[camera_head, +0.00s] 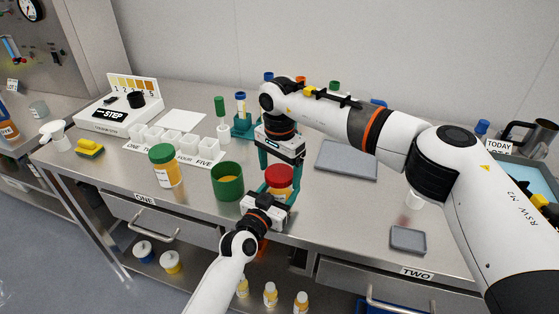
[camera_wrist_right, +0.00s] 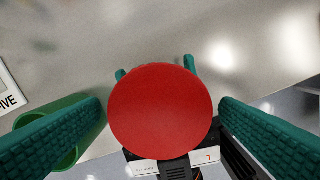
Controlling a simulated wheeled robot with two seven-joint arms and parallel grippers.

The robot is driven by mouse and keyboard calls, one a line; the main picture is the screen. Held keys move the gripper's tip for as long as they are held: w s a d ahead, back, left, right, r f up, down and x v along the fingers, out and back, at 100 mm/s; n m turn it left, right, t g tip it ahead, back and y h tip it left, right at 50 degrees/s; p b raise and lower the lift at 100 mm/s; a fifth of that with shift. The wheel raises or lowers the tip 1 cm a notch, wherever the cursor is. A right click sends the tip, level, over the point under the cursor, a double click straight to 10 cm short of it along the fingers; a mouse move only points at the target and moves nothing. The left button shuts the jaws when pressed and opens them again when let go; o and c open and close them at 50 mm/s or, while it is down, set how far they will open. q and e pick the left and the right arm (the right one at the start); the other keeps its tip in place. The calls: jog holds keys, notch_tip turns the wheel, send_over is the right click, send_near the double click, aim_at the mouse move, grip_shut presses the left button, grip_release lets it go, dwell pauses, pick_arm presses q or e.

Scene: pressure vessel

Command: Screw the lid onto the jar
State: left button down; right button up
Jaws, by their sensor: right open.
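The red lid (camera_head: 279,176) sits on top of the jar (camera_head: 277,195), an orange container mostly hidden by the lid and grippers. The red lid (camera_wrist_right: 160,111) fills the middle of the right wrist view and hides the jar there. My right gripper (camera_head: 281,168) points down from above, open, with its teal fingers on either side of the lid. In the right wrist view gaps show between the lid and both fingers. My left gripper (camera_head: 276,196) reaches in from the front, its fingers around the jar below the lid. Whether the lid is threaded tight cannot be seen.
An open green container (camera_head: 228,189) stands just left of the jar. A green-lidded jar (camera_head: 164,166) is further left, near small white cups (camera_head: 172,143). A teal rack (camera_head: 244,128) stands behind. A grey tray (camera_head: 346,160) lies to the right, with a smaller tray (camera_head: 408,240) near the front edge.

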jog(key=shift+c, duration=0.5)
jog(key=c, duration=1)
jog(key=m, duration=0.4)
jog(key=shift+m, duration=0.4)
jog(key=shift+c, duration=0.2)
jog(key=m, duration=1.6)
jog(key=shift+m, duration=0.3)
jog(key=m, duration=0.4)
jog(key=o, duration=1.2)
